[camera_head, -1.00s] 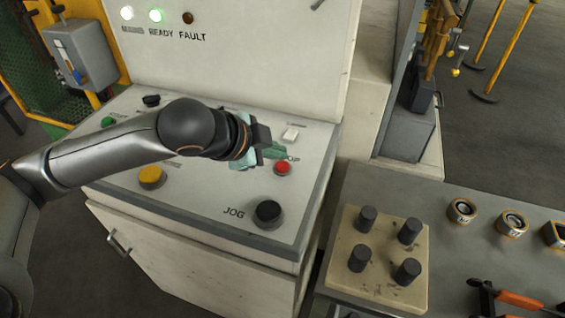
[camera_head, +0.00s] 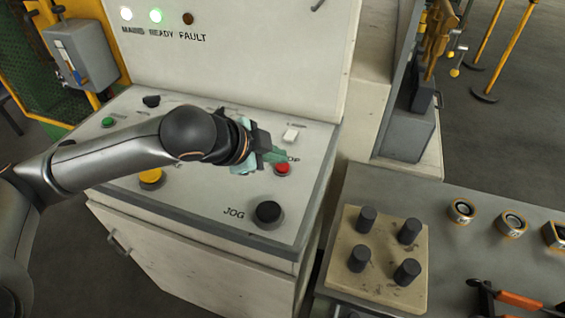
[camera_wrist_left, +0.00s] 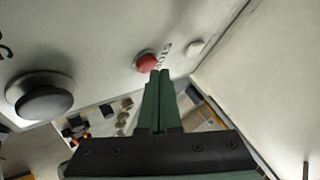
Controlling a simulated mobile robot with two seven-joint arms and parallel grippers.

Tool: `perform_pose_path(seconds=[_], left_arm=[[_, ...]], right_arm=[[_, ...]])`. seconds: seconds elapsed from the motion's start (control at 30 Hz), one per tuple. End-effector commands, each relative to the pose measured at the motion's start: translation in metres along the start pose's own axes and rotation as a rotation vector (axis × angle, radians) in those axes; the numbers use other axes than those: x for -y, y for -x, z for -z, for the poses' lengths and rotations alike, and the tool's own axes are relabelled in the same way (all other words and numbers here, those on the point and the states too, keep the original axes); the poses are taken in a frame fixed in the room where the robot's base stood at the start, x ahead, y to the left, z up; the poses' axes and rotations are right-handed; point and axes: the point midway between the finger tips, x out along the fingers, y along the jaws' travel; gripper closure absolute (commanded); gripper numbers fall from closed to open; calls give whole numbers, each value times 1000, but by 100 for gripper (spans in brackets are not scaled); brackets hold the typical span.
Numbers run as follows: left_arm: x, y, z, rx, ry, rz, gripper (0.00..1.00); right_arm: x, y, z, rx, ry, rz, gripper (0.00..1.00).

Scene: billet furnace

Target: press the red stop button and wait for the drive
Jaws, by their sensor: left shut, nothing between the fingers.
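The red stop button (camera_head: 283,169) is a small round cap on the pale sloping console top, right of its middle. My left gripper (camera_head: 284,156) is shut and empty, with its green fingers just behind the button in the head view. In the left wrist view the red button (camera_wrist_left: 147,62) shows just beyond the closed fingertips (camera_wrist_left: 160,74). I cannot tell whether the tips touch it. The button's label is partly hidden by the fingers. The right gripper is not in view.
A black JOG knob (camera_head: 268,212), a yellow button (camera_head: 151,176), a green button (camera_head: 108,122) and a white switch (camera_head: 290,135) share the console. A bench with a pegged block (camera_head: 384,290) stands right.

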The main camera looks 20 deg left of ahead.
Motion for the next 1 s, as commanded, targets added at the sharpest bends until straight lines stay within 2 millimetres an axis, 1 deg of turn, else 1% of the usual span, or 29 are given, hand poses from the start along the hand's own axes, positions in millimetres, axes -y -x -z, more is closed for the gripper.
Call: perform_pose_path(seconds=[0.5, 1.0], left_arm=[[-1, -2, -1, -1, 0, 0, 100], [-5, -6, -5, 0, 0, -2, 100]], right_arm=[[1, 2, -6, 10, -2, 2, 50], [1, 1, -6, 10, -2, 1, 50]])
